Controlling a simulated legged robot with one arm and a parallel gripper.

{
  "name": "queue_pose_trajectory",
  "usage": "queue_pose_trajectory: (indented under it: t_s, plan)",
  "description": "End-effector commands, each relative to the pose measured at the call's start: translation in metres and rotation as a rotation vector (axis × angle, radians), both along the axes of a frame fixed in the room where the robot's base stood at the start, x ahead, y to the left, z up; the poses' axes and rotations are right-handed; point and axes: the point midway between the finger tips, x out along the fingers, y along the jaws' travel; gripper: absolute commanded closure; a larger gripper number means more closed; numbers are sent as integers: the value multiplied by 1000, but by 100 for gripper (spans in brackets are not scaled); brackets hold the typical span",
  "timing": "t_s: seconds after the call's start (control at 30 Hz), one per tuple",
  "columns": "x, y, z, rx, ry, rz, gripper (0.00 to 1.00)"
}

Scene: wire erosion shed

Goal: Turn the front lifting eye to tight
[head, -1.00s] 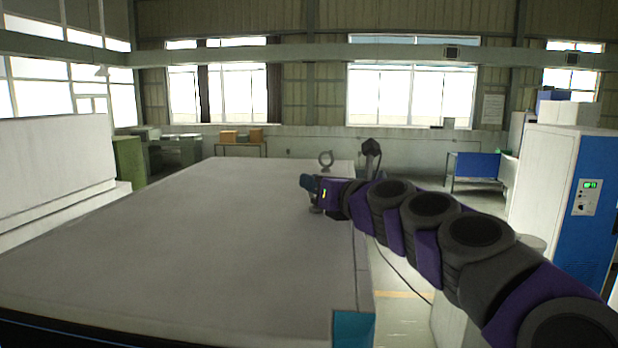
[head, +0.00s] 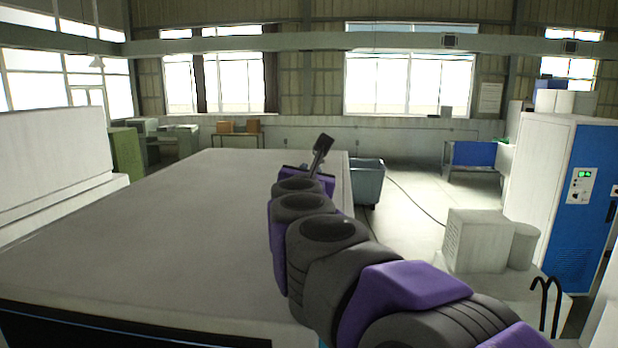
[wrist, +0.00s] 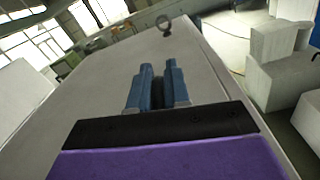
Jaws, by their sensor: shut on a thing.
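In the wrist view my gripper (wrist: 159,66) has its two blue fingers close together, low over the pale machine top. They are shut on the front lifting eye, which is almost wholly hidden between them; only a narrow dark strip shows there. Its turn and how tight it sits cannot be seen. A second lifting eye (wrist: 164,26), a grey ring standing upright, is farther off near the far edge of the top, clear of the fingers.
The broad pale machine top (head: 170,240) is otherwise bare. A grey-green bin (head: 367,183) stands on the floor beyond its right edge. Pale boxes (head: 478,240) and a blue and white cabinet (head: 555,200) stand at right. A cable lies across the floor.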

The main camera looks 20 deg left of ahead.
Motion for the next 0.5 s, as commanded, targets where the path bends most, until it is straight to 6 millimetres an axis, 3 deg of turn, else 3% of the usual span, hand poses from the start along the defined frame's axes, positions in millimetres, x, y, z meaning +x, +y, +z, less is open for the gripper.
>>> queue_pose_trajectory:
  t_s: [0.5]
  plan:
    - [0,4,3,0,-6,-86,100]
